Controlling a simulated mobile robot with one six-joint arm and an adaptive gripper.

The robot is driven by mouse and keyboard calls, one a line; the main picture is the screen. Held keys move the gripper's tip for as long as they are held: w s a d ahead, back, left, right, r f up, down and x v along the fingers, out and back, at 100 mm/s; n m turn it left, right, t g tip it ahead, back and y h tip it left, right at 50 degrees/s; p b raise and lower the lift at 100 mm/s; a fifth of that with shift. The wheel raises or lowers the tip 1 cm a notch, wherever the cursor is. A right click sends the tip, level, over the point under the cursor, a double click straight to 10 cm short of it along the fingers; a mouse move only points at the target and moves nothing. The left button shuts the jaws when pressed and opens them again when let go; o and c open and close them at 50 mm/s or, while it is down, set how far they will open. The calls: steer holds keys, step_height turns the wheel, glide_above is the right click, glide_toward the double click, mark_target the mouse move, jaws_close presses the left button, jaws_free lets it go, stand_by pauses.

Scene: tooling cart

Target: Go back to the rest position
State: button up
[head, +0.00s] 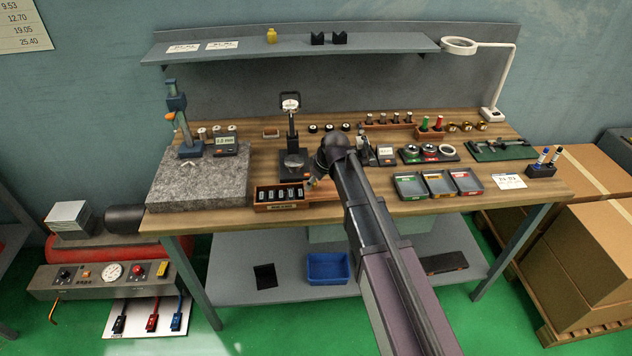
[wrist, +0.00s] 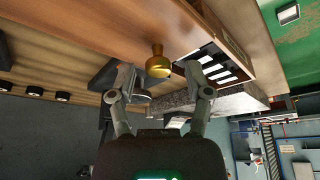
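My gripper (wrist: 159,70) shows in the wrist view with its two fingers spread apart. A small brass piece with a narrow stem and a wider round end (wrist: 158,66) appears between and beyond the fingertips, with clear gaps on both sides; neither finger touches it. In the head view my arm reaches over the front middle of the wooden bench (head: 345,206), and its end is low beside the wooden rack (head: 281,206). The fingers are mostly hidden there by my own arm.
The dial gauge stand (head: 291,135) is close to my arm's end. Three small trays (head: 410,187) lie just right of the arm. A granite plate (head: 200,187) is at left. A shelf (head: 290,48) and a lamp (head: 492,113) rise at the back.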

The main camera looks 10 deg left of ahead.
stand_by(0.4)
steer(key=shift+s+d, duration=0.15)
steer(key=shift+d, duration=0.3)
steer(key=s+d+m+h, duration=0.1)
steer(key=s+d+m, duration=0.3)
steer(key=d, duration=0.6)
steer(key=s+d+f+m+g+h, duration=0.1)
steer(key=s+d+m, duration=0.3)
steer(key=s+d, duration=0.4)
steer(key=s+d+m+g+h, duration=0.1)
steer(key=s+d+m, duration=0.3)
steer(key=s+d, duration=0.3)
steer(key=d, duration=0.5)
steer(key=shift+d+f+h, duration=0.2)
steer(key=shift+h, duration=0.2)
steer(key=shift+c, duration=0.8)
